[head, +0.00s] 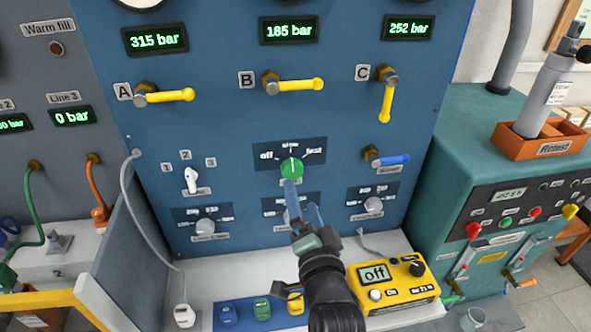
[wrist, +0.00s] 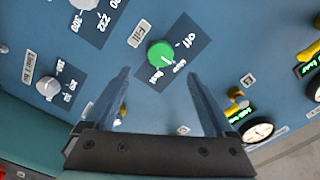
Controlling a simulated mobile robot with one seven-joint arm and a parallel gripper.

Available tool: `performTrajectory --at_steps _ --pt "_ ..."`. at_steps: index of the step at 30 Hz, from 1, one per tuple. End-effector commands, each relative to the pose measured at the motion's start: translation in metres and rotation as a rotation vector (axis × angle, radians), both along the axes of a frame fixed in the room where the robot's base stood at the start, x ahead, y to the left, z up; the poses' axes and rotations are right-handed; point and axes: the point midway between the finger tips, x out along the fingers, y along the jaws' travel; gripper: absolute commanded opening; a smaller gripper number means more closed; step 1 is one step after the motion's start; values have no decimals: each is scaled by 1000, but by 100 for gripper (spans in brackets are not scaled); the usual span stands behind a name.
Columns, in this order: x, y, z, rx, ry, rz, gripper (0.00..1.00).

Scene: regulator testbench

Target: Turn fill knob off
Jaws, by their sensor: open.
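The fill knob (head: 291,168) is a round green knob on a dark plate in the middle of the blue panel. The plate reads off at left, slow at top and fast at right; the knob's pale mark appears to point at slow. In the wrist view the knob (wrist: 160,54) shows whole, beside the Fill label. My gripper (head: 303,204) is open and empty just below the knob in the head view. In the wrist view its two fingers (wrist: 158,76) stand wide apart, with the knob beyond their tips. I see no contact.
Yellow lever valves A (head: 170,96), B (head: 295,86) and C (head: 387,100) sit above, and a blue lever (head: 390,160) is at right of the knob. A white switch (head: 191,180) is at left. A yellow meter (head: 395,285) stands on the ledge below.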

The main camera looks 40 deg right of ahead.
Motion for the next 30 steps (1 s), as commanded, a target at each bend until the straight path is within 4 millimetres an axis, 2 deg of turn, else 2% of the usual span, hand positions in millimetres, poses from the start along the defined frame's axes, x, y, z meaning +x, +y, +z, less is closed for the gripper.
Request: performTrajectory --at_steps 9,15,28,30 --pt "49 -30 1 -1 -1 0 89" --pt "67 -41 1 -1 1 0 89" --pt "74 -45 1 -2 0 1 89" --pt "74 -45 1 -2 0 1 78"
